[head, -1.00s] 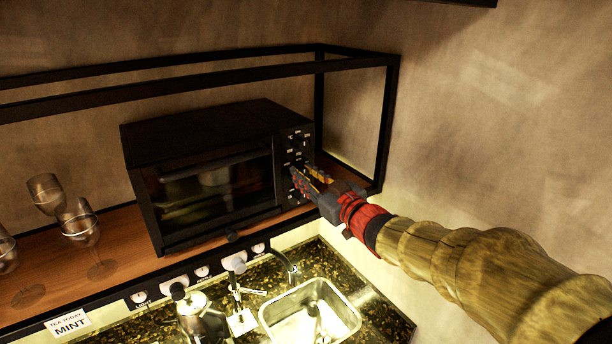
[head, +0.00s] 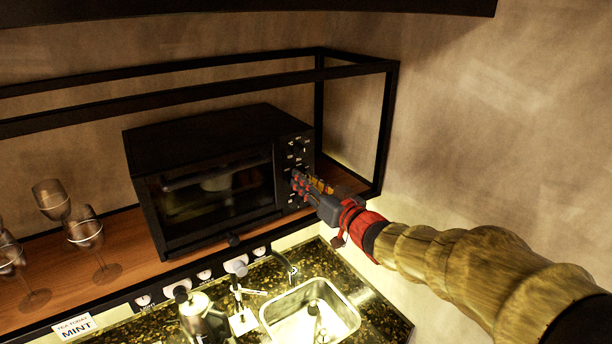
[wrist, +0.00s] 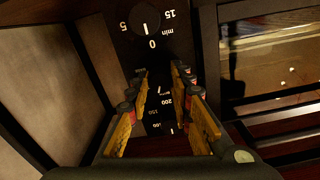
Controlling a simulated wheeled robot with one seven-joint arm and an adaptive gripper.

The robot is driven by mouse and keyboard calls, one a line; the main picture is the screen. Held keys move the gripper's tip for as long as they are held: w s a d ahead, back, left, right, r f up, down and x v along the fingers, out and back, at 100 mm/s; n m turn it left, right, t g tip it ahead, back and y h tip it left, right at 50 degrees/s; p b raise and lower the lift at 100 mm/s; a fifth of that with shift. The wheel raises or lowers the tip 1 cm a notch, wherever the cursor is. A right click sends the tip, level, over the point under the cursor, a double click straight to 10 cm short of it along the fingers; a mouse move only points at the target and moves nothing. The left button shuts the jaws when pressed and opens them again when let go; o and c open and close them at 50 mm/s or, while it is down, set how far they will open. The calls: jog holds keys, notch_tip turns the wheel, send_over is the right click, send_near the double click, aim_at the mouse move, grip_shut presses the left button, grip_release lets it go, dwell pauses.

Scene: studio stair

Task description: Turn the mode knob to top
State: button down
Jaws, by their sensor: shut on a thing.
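The black oven (head: 215,140) stands on the wooden shelf, with its control panel (head: 306,138) on the right side. My gripper (head: 302,182) reaches in from the right to the middle of that panel. In the wrist view my gripper (wrist: 160,88) has its yellow-padded fingers on both sides of a dark knob (wrist: 160,84), shut on it. This is apparently the mode knob. The fingers and shadow hide most of it, so its pointing direction cannot be read. In the wrist view, a minute timer knob (wrist: 146,18) lies above it, and temperature numbers show below it.
A black frame rail (head: 230,77) runs above the oven, with a post (head: 388,125) to its right. Wine glasses (head: 84,230) stand at the left. A sink (head: 312,312) and a metal pot (head: 202,318) are below.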

jog(key=shift+m+p, duration=1.95)
jog(key=shift+m, duration=1.75)
jog(key=c, duration=1.6)
grip_release()
jog(key=shift+s, duration=0.1)
jog(key=v, duration=1.1)
jog(key=shift+s+d, duration=0.25)
jog(key=shift+d, duration=0.05)
